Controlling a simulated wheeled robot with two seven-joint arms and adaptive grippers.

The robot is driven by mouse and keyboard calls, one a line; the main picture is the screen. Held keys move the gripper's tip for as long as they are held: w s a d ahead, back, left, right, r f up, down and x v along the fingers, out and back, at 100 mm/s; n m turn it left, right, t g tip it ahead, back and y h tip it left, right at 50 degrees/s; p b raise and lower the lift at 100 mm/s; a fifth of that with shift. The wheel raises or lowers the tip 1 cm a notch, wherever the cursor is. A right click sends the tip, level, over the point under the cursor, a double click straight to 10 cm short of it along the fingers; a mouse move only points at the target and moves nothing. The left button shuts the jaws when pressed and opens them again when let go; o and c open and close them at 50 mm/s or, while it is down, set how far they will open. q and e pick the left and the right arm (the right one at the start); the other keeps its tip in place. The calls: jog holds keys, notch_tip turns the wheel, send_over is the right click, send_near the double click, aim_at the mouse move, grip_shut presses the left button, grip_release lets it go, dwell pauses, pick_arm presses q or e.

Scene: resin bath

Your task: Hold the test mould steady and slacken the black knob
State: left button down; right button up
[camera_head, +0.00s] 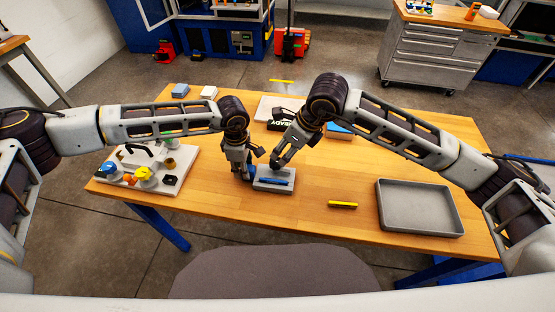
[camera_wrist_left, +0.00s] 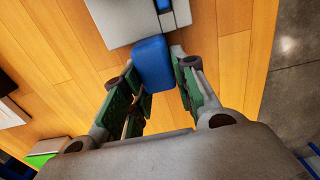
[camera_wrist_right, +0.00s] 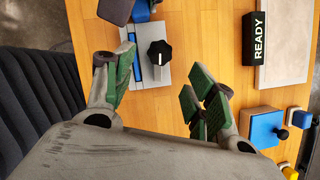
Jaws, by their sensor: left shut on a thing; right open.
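The test mould (camera_head: 274,184) is a grey block with a blue strip, on the wooden table in front of me. In the left wrist view, its blue end grip (camera_wrist_left: 152,62) is between my left gripper's fingers, and the grey mould body (camera_wrist_left: 120,20) is beyond. My left gripper (camera_head: 248,172) is shut on that blue grip. The black knob (camera_wrist_right: 160,53), with a white pointer line, stands on the mould in the right wrist view. The head view hides the knob.
A grey tray (camera_head: 420,230) lies at the right, with a yellow bar (camera_head: 343,204) left of it. A board of fittings (camera_head: 185,160) is at the left. A black READY sign (camera_wrist_right: 257,38) stands behind the mould by a pale slab (camera_wrist_right: 287,60). The front table is mostly clear.

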aim_at(276, 161)
jog(key=shift+x, duration=4)
jog(key=shift+c, duration=0.4)
jog(key=c, duration=1)
